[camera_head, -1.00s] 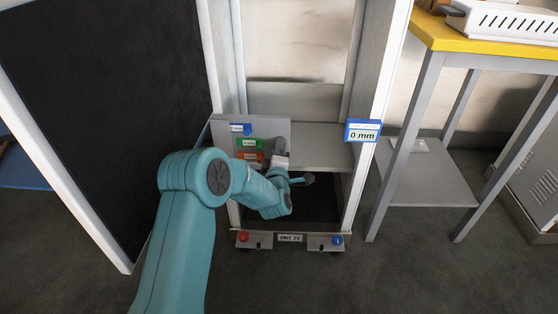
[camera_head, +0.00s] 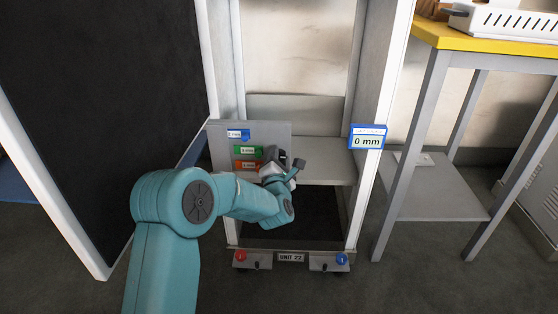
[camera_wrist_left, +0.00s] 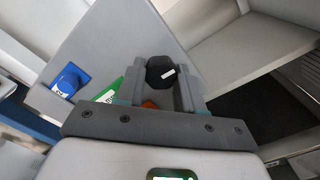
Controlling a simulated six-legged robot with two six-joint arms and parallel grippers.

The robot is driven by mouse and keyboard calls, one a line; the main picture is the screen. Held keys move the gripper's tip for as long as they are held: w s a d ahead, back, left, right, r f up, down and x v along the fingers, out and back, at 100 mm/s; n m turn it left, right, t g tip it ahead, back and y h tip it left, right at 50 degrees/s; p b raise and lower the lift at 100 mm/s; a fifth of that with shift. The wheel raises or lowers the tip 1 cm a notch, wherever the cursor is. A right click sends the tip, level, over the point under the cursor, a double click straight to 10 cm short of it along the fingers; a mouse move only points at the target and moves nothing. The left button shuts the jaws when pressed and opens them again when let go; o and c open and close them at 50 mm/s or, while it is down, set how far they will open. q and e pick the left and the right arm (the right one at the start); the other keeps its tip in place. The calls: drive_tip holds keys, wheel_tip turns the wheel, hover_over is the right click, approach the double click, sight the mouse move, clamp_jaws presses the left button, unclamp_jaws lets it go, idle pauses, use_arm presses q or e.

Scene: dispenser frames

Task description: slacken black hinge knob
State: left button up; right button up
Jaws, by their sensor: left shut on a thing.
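The black knob (camera_wrist_left: 160,72) shows in the left wrist view as a dark faceted cap with a small white mark, in front of a grey panel (camera_wrist_left: 95,45). My left gripper (camera_wrist_left: 161,85) has one finger on each side of the knob and is shut on it. In the head view, my left gripper (camera_head: 274,160) is at the right part of the same grey panel (camera_head: 218,146), and it largely hides the knob there. The panel carries blue (camera_head: 238,134), green (camera_head: 248,150) and orange (camera_head: 247,164) tags. My right gripper is not in view.
The panel stands inside a grey frame labelled UNIT 22 (camera_head: 290,257), with a red button (camera_head: 240,256) and a blue button (camera_head: 341,259) at its foot. A blue-edged sign (camera_head: 367,138) reads 0 mm. A yellow-topped table (camera_head: 480,38) stands at right; a black board (camera_head: 95,100) at left.

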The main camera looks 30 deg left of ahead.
use_arm(q)
drive_tip(key=shift+n, duration=1.1)
drive_tip(key=o, duration=1)
drive_tip(key=shift+o, duration=0.2)
drive_tip(key=shift+s, duration=0.1)
drive_tip(key=p+v, duration=0.3)
drive_tip(key=v, duration=1.3)
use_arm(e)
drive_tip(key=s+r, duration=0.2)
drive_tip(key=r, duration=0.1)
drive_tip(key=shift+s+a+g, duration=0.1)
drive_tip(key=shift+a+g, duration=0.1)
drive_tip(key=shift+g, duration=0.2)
use_arm(q)
drive_tip(key=shift+s, duration=0.1)
